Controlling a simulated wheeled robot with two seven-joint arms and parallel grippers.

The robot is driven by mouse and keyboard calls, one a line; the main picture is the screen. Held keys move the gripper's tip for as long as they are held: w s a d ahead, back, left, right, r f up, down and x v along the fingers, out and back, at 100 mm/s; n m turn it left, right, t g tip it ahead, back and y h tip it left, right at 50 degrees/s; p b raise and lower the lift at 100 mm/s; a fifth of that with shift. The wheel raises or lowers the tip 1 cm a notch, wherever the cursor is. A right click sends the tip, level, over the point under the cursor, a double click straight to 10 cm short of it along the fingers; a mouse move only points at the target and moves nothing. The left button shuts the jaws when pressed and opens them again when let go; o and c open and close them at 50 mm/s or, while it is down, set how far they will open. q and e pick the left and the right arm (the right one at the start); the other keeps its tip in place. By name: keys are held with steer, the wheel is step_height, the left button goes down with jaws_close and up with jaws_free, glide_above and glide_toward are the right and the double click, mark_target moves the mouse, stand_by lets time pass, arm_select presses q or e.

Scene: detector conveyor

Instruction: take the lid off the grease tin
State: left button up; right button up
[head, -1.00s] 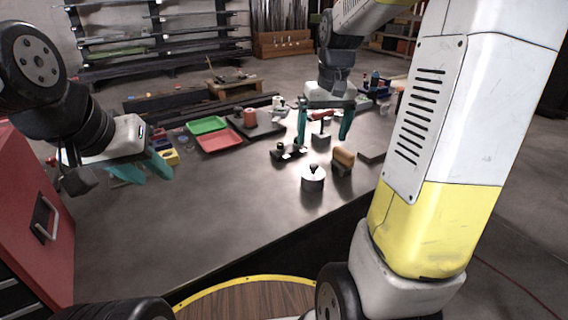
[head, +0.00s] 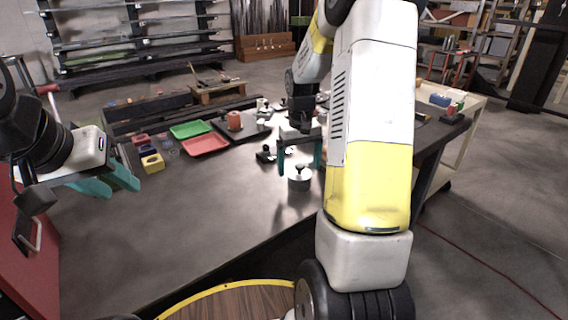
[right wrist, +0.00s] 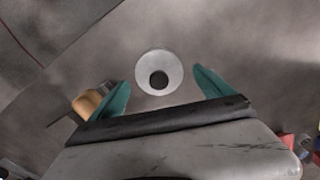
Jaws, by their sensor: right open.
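The grease tin (head: 299,184) is a small silver round tin standing on the dark workbench. Its lid (head: 301,174), with a black knob on top, sits on it. The right wrist view shows the lid from above (right wrist: 146,68) with the knob (right wrist: 158,79) facing the camera. My right gripper (head: 299,172) is open, with its teal fingers above and around the tin's sides in the picture; in the right wrist view its fingertips (right wrist: 162,88) lie either side of the lid, apart from it. My left gripper (head: 118,182) is at the left over the bench, fingers apart and empty.
A green tray (head: 190,130) and a red tray (head: 205,144) lie at the back left, beside a yellow block (head: 152,163). A tan-handled object (right wrist: 88,103) lies left of my right gripper. The front of the bench (head: 190,220) is clear.

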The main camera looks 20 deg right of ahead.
steer(key=shift+f, duration=0.2)
steer(key=c, duration=1.4)
steer(key=shift+r, duration=0.2)
